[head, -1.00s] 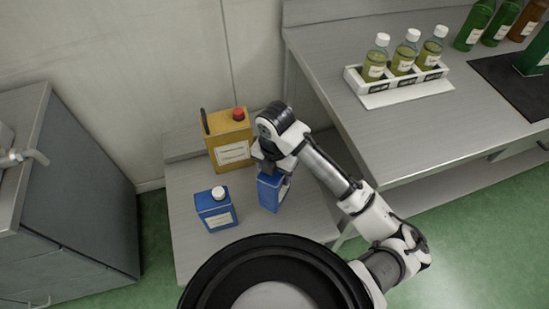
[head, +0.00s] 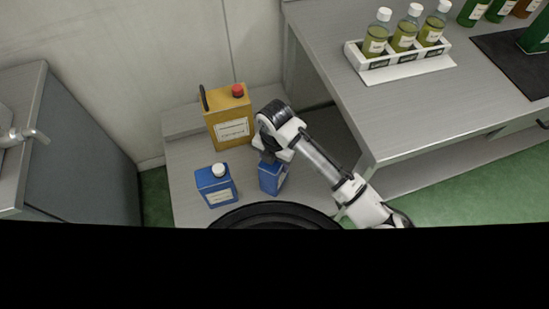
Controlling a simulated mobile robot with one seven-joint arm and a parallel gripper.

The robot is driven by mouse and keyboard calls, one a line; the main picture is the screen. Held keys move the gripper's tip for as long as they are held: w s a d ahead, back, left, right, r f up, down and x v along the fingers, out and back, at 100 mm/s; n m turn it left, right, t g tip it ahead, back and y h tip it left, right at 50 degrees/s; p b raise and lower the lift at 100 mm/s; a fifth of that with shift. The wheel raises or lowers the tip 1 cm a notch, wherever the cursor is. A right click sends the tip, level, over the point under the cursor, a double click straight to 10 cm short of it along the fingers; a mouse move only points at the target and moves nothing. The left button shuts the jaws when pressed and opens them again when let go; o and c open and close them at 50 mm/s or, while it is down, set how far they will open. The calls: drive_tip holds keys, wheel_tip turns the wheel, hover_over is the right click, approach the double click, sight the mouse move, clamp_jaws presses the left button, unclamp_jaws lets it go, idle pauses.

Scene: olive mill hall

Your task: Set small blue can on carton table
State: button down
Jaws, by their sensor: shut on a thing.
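A blue can (head: 271,179) stands or hangs at the low grey table (head: 186,152), right of a second blue can. My gripper (head: 272,158) is over its top and shut on it; the fingers are mostly hidden by the wrist. I cannot tell whether the can's base touches the table. The second blue can (head: 215,187), with a white cap and a pale label, stands on the table to the left. A yellow can (head: 229,118) with a red cap stands behind them. The two blue cans look close in size.
A steel bench (head: 420,110) on the right carries a white rack (head: 400,53) of three bottles, green bottles (head: 475,12) and a dark mat (head: 515,62). A grey cabinet (head: 75,150) with a tap stands left. A black band hides the bottom of the view.

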drive_tip(key=shift+c, duration=2.4)
unclamp_jaws()
drive_tip(key=shift+f, duration=0.1)
wheel_tip(320, 180, up, 12)
drive_tip(key=shift+r+b, duration=0.2)
drive_tip(key=shift+b, duration=0.5)
